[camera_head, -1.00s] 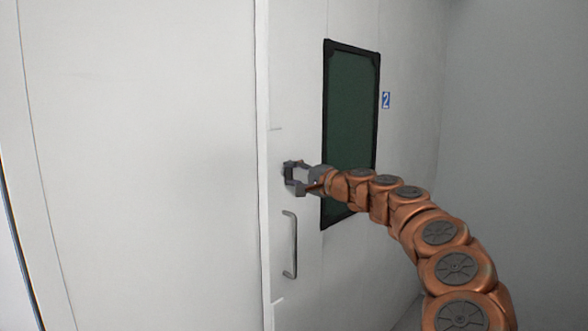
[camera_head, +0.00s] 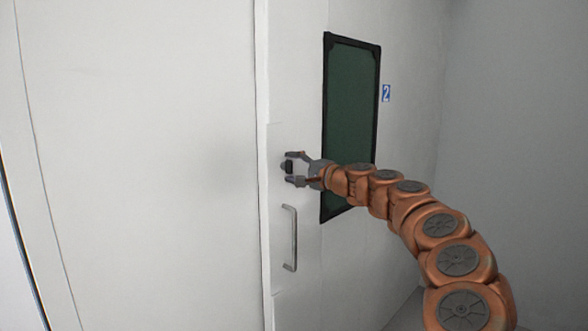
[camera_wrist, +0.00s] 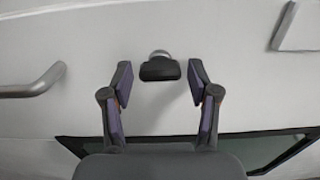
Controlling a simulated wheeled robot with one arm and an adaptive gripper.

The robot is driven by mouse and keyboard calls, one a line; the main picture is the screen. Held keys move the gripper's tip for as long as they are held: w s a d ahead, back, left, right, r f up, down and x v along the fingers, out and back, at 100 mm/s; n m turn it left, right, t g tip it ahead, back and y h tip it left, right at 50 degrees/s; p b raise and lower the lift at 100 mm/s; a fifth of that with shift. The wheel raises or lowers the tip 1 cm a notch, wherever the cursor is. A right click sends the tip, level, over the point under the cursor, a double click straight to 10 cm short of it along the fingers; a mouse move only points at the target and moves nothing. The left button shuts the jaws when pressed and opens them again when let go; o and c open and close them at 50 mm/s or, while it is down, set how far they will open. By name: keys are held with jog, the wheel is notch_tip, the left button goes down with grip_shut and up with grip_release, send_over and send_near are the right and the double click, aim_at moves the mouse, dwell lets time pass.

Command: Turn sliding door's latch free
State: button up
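The white sliding door (camera_head: 301,110) has a dark window and a metal pull handle (camera_head: 290,238). The latch is a small black knob (camera_head: 288,167) on a round silver base, above the handle; it also shows in the wrist view (camera_wrist: 160,69). My gripper (camera_head: 295,167) is open at the latch. In the wrist view its two fingers (camera_wrist: 160,78) stand on either side of the black knob, with a gap on both sides and no contact visible. The handle shows at the left of the wrist view (camera_wrist: 32,82).
The dark green window (camera_head: 350,125) with a black frame lies behind my arm. A blue sign with a 2 (camera_head: 386,93) is right of it. A white wall panel (camera_head: 150,150) fills the left, and a bare grey wall the right.

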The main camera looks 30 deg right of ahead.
jog(key=shift+o, duration=0.2)
jog(key=v, duration=1.2)
dwell(0.4)
jog(key=shift+a, duration=0.1)
